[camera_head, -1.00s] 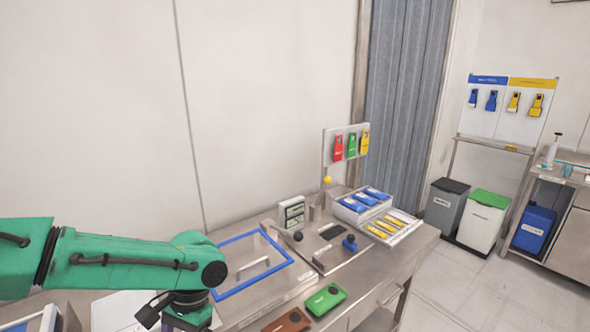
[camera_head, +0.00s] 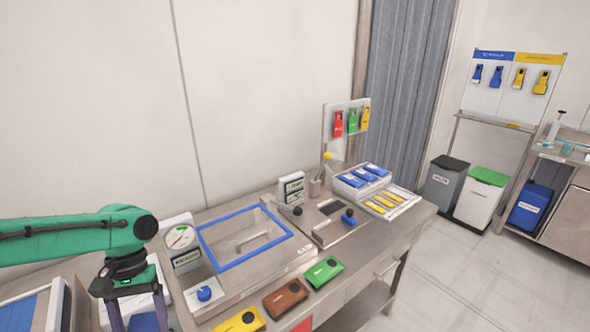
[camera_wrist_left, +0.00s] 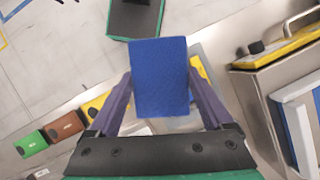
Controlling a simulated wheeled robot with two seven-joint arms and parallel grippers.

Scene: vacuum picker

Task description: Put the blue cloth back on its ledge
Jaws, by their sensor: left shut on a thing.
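My left gripper (camera_head: 140,318) is at the bottom left of the head view, over the left part of the bench. It is shut on the blue cloth (camera_wrist_left: 160,80), a flat blue rectangle that stands between the two fingers in the left wrist view. In the head view only a bit of the blue cloth (camera_head: 145,322) shows, cut off by the bottom edge. I cannot tell which surface is its ledge. My right gripper is not in view.
Yellow (camera_head: 239,321), brown (camera_head: 285,298) and green (camera_head: 323,272) packs lie along the bench front. Behind are a gauge (camera_head: 181,240), a blue-framed lid (camera_head: 245,262) and a tray of blue packs (camera_head: 362,178). A green-rimmed dark container (camera_wrist_left: 134,20) shows in the wrist view.

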